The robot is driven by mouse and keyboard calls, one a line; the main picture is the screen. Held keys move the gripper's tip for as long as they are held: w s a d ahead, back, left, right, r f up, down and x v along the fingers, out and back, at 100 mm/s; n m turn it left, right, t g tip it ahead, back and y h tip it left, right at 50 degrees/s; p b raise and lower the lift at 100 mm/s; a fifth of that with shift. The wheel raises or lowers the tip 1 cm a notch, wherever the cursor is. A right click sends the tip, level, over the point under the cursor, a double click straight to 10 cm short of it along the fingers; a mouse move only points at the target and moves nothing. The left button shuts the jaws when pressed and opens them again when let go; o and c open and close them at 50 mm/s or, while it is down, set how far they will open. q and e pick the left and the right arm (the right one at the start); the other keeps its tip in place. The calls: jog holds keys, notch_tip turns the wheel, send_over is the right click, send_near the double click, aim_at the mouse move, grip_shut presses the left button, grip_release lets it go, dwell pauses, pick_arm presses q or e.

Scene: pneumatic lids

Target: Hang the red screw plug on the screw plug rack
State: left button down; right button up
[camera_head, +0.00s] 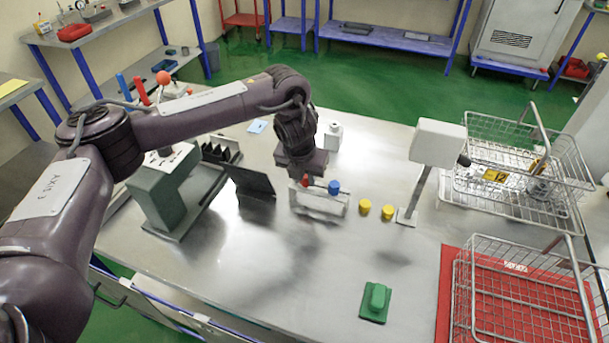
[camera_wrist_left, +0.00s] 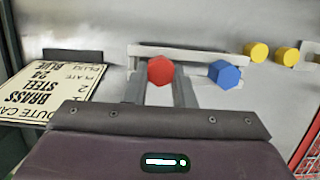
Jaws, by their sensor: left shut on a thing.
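The red screw plug (camera_wrist_left: 161,71) is between the fingers of my left gripper (camera_wrist_left: 161,88), which is shut on it. In the head view the red plug (camera_head: 305,181) shows at the left part of the pale screw plug rack (camera_head: 320,203), below my left gripper (camera_head: 302,177). In the wrist view the rack (camera_wrist_left: 200,54) lies just beyond the fingers. A blue plug (camera_head: 334,187) is at the rack, to the right of the red one. I cannot tell whether the red plug touches the rack. My right gripper is not in view.
Two yellow plugs (camera_head: 365,206) stand right of the rack. A dark sign plate (camera_head: 249,181) and a green press (camera_head: 168,190) stand to its left. A grey lamp-like stand (camera_head: 436,145), wire baskets (camera_head: 500,189) and a green block (camera_head: 375,302) are to the right. The front middle is clear.

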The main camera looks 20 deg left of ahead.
pick_arm(q)
jog(key=shift+f, duration=0.35)
dwell(0.3)
jog(key=c, duration=1.1)
grip_release()
jog(key=shift+c, duration=0.2)
jog(key=shift+o, duration=0.3)
jog(key=o, duration=0.3)
jog(key=shift+o, duration=0.2)
jog(key=shift+r, duration=0.1)
jog(key=shift+r+p, duration=2.4)
jog(key=shift+r, duration=1.05)
